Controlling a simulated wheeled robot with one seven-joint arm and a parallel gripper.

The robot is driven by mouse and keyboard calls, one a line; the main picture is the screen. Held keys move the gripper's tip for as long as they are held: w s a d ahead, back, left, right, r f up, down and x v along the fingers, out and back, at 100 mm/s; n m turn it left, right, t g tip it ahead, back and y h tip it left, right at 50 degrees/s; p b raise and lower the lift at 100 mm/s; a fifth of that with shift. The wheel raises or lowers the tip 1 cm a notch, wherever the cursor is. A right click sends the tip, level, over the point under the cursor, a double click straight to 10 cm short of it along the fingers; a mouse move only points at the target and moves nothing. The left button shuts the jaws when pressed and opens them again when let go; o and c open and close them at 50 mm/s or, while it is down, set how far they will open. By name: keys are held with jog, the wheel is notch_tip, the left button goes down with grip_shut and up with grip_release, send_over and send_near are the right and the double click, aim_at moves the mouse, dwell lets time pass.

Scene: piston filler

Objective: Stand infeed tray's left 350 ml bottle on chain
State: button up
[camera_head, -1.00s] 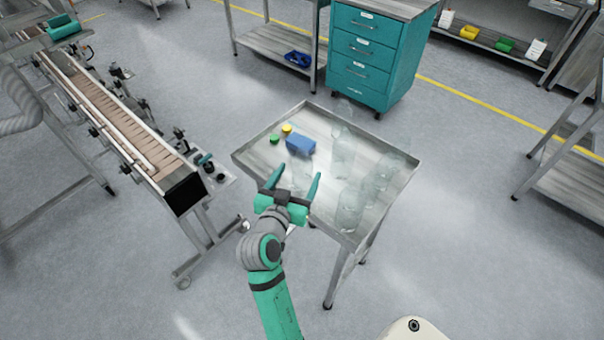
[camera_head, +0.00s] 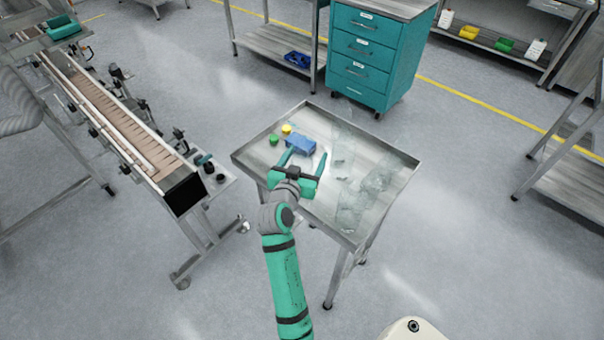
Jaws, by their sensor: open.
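The infeed tray (camera_head: 405,180) is a grey metal-rimmed table at centre right. Several clear, see-through bottles stand on it: one toward the back (camera_head: 342,152), one at the front (camera_head: 350,207) and one at the right (camera_head: 378,182). Their outlines overlap and are faint. My gripper (camera_head: 307,153) is open over the tray's left part, fingers pointing away from me. I cannot make out clearly whether a bottle stands between the fingers. The brown conveyor chain (camera_head: 112,112) runs between pale rails at the left, apart from the tray.
A blue block (camera_head: 301,144), a green cap (camera_head: 274,139) and a yellow cap (camera_head: 286,129) lie at the tray's back left. The conveyor's dark end (camera_head: 186,195) faces the tray across a floor gap. A teal drawer cabinet (camera_head: 368,55) stands behind.

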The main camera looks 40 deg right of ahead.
jog(key=shift+c, duration=0.3)
jog(key=c, duration=1.2)
